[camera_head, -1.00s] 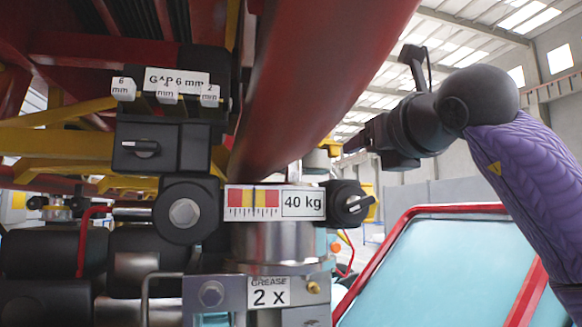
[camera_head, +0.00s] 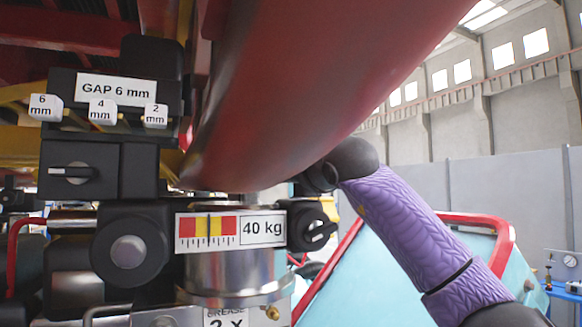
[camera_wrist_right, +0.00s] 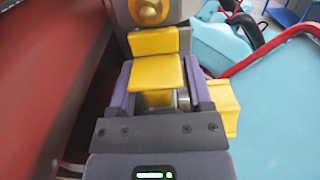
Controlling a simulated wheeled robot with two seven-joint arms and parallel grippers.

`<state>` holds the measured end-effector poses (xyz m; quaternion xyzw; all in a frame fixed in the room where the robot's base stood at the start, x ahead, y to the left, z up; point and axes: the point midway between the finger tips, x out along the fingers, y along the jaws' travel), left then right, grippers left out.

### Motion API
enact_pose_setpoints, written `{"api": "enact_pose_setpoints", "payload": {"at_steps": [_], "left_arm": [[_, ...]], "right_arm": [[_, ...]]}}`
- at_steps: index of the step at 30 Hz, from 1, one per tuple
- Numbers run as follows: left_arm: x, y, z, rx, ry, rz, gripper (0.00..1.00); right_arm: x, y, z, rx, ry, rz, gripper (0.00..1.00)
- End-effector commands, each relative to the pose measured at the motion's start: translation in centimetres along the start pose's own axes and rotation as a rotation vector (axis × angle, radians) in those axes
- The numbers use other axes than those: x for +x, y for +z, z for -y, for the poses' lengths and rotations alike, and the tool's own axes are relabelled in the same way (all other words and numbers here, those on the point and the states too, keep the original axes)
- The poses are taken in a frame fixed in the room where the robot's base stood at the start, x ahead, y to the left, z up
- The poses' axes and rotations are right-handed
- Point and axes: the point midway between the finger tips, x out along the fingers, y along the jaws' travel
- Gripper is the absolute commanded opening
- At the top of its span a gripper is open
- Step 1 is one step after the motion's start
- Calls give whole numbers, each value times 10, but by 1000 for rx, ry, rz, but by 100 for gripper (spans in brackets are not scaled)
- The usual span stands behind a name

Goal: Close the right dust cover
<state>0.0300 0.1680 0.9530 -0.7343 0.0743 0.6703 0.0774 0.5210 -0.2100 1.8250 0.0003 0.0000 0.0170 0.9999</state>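In the right wrist view a yellow hinged-looking piece (camera_wrist_right: 155,72), which I take to be the right dust cover, shows a raised back plate and a plate tilted toward the camera. It sits below a round brass fitting (camera_wrist_right: 148,11) in a grey housing. My right gripper (camera_wrist_right: 159,92) has its two purple fingers wide apart, one on each side of the yellow piece. I cannot tell whether they touch it. In the head view my right arm reaches in from the right, and its gripper is hidden behind the red curved beam (camera_head: 310,90). My left gripper is out of view.
The red beam runs close along the left of the right wrist view. A yellow block (camera_wrist_right: 226,106) stands just right of the right finger. A 40 kg gauge (camera_head: 217,231) and black knobs fill the lower left.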

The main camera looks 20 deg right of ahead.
Motion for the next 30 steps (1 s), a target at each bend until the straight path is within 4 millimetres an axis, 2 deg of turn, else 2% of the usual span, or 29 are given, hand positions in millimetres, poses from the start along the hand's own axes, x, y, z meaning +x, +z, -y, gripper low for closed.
{"api": "enact_pose_setpoints", "payload": {"at_steps": [1, 6, 9, 15, 20, 24, 30], "left_arm": [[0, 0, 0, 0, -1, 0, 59], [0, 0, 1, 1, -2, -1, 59], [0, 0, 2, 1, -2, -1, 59], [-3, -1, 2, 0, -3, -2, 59], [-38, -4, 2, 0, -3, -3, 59], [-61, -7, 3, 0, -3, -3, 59], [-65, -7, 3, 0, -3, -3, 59]], "right_arm": [[0, 0, 0, 0, 0, 0, 54], [0, 0, 0, 0, 0, 0, 18], [0, 0, 0, 0, 0, 0, 0], [-1, 2, 0, 1, 0, -9, 0], [-6, 14, 0, 0, -1, -178, 0], [-9, 15, 0, 0, -1, -314, 0], [-12, 9, 0, -1, 0, -370, 0]]}}
